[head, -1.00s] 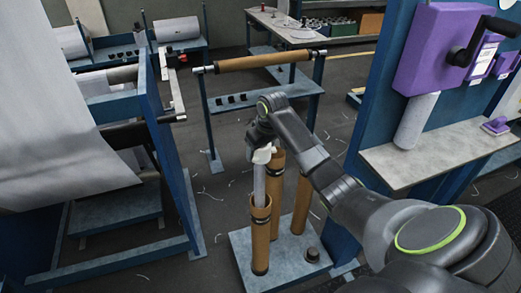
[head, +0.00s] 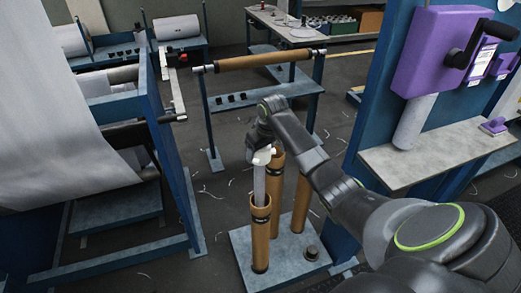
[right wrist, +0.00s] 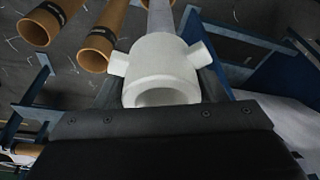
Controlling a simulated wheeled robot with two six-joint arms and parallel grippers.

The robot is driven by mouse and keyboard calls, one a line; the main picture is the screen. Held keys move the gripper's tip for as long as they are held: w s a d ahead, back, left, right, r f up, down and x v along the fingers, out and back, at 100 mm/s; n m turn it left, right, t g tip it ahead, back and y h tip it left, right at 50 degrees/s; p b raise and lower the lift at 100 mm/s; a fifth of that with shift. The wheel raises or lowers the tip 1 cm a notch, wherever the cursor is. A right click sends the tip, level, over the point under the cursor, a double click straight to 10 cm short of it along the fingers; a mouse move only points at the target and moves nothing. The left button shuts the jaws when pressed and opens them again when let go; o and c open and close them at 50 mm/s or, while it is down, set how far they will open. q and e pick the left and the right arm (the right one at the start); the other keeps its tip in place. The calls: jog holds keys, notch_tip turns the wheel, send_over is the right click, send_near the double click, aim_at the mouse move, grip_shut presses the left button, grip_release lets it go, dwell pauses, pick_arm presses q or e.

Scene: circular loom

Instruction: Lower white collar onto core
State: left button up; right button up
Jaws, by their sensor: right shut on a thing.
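The white collar (head: 262,157) is a short hollow piece held in my right gripper (head: 261,151). In the right wrist view the collar (right wrist: 162,70) has two side stubs and an open round end towards the camera. A pale grey post (head: 259,183) runs below it into the open top of a brown cardboard core (head: 260,238), which stands upright on a blue-grey base. The collar is at the post's upper end, above the core's rim and apart from it. Whether it encircles the post is unclear. My left gripper is out of view.
A blue frame with white fabric (head: 60,110) is left; a purple unit (head: 430,55) is right.

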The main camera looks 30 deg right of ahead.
jog(key=shift+f, duration=0.9)
jog(key=shift+f, duration=0.15)
notch_tip(320, 180, down, 5)
jog(key=shift+r+b, duration=0.1)
jog(key=shift+b, duration=0.85)
dwell(0.4)
jog(key=shift+d+p, duration=0.1)
jog(key=shift+p, duration=0.5)
jog(key=shift+f, duration=0.2)
